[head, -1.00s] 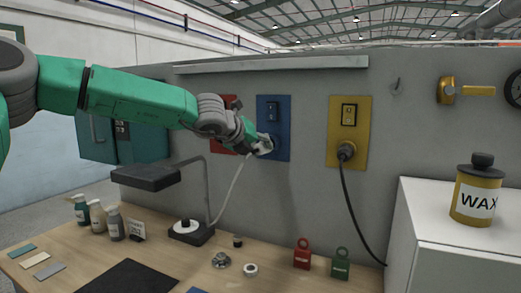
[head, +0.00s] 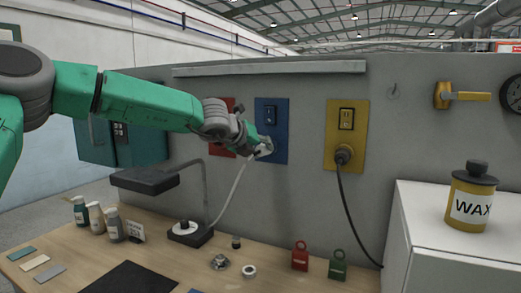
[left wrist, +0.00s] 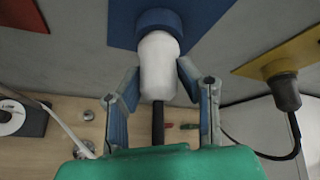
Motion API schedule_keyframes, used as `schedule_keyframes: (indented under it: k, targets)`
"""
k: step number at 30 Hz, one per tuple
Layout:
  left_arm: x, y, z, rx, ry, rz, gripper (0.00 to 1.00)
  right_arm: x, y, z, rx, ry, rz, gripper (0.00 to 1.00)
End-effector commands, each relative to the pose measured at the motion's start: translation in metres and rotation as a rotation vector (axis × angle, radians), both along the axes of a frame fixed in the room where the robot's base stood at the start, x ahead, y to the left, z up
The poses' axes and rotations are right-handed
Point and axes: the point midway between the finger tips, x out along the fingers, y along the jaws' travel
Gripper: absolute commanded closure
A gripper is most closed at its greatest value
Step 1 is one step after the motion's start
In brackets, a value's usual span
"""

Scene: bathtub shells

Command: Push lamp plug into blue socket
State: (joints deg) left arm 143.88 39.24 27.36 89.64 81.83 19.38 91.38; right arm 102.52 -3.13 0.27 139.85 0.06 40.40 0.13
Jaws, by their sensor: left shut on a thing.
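The blue socket panel (head: 272,118) is on the grey wall between a red and a yellow panel. Its round blue socket (left wrist: 158,20) shows at the top of the left wrist view. The white lamp plug (left wrist: 159,66) is lined up with that socket, and its front end meets or enters the blue ring; the exact depth is hidden. My left gripper (head: 262,148) is shut on the plug, with one finger on each side of it. The desk lamp (head: 190,232) stands on the bench, its pale cord rising towards the gripper. My right gripper is not in view.
The yellow panel (head: 346,112) holds a dark plug (head: 343,155) with a hanging cable. The red panel (head: 219,110) is partly behind my left arm. A white cabinet (head: 450,255) bears a wax tin (head: 470,198).

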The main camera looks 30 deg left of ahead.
Motion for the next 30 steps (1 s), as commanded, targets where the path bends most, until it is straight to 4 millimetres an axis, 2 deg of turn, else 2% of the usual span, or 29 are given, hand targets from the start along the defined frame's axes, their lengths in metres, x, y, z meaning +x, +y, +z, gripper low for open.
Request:
schedule_keyframes:
  k: [4, 5, 6, 7, 16, 20, 30]
  targets:
    - [0.004, 0.001, 0.002, 0.0, -0.003, 0.001, 0.99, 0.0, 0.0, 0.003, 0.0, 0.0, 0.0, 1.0]
    - [0.005, 0.001, 0.002, 0.0, -0.003, 0.001, 0.67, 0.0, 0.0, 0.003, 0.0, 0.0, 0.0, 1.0]
    - [0.004, 0.001, 0.002, 0.0, -0.003, 0.001, 0.52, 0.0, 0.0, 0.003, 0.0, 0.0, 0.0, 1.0]
    - [0.004, 0.001, 0.002, 0.0, -0.003, 0.001, 0.46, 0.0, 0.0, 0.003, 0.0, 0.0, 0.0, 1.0]
    - [0.003, 0.001, 0.001, 0.0, -0.002, 0.0, 0.46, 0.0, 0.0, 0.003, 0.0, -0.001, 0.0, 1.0]
    - [-0.005, 0.002, 0.007, -0.002, -0.004, 0.0, 0.46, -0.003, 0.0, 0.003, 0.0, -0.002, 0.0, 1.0]
    - [-0.065, 0.008, 0.039, -0.004, -0.006, 0.0, 0.46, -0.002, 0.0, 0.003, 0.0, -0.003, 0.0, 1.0]
